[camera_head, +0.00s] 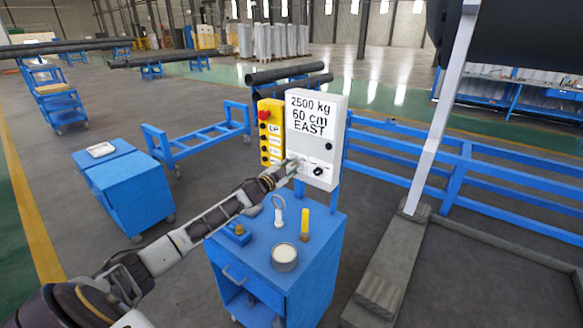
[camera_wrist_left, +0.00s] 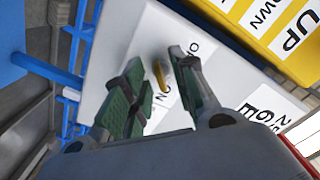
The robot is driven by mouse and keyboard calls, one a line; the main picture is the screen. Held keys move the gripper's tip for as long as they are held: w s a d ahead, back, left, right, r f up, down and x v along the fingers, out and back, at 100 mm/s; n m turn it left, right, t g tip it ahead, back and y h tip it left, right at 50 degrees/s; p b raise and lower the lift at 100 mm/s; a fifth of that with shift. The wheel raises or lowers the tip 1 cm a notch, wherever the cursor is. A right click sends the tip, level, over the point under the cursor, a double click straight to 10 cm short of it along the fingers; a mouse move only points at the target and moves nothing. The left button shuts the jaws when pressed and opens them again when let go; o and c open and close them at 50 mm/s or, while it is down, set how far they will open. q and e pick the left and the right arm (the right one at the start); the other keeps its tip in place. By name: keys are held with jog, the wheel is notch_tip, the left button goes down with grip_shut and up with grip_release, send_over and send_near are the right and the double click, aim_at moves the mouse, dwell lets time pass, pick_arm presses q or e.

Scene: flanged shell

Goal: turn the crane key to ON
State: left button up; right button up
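The white crane control box (camera_head: 318,115) is marked "2500 kg 60 cm EAST" and stands above a blue cart. My left gripper (camera_head: 294,168) is at the lower left of its front face. In the left wrist view, the two green-padded fingers of this gripper (camera_wrist_left: 157,60) are apart. A small yellow-gold key (camera_wrist_left: 159,75) shows in the gap between them, against the white panel with its partly hidden lettering. I cannot tell whether either finger touches the key. In the head view the gripper hides the key. My right gripper is not in view.
A black knob (camera_head: 318,171) is just right of the gripper on the box. A yellow button box (camera_head: 271,133) adjoins its left side. The blue cart (camera_head: 253,255) below carries a round tin (camera_head: 284,258), a yellow-handled tool (camera_head: 305,225) and a white ringed tool (camera_head: 278,209).

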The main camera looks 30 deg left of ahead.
pick_arm(q)
jog(key=shift+s, duration=0.1)
jog(key=shift+s, duration=0.1)
jog(key=s, duration=1.1)
jog(key=shift+s+a, duration=0.3)
jog(key=shift+a, duration=0.15)
dwell(0.9)
dwell(0.8)
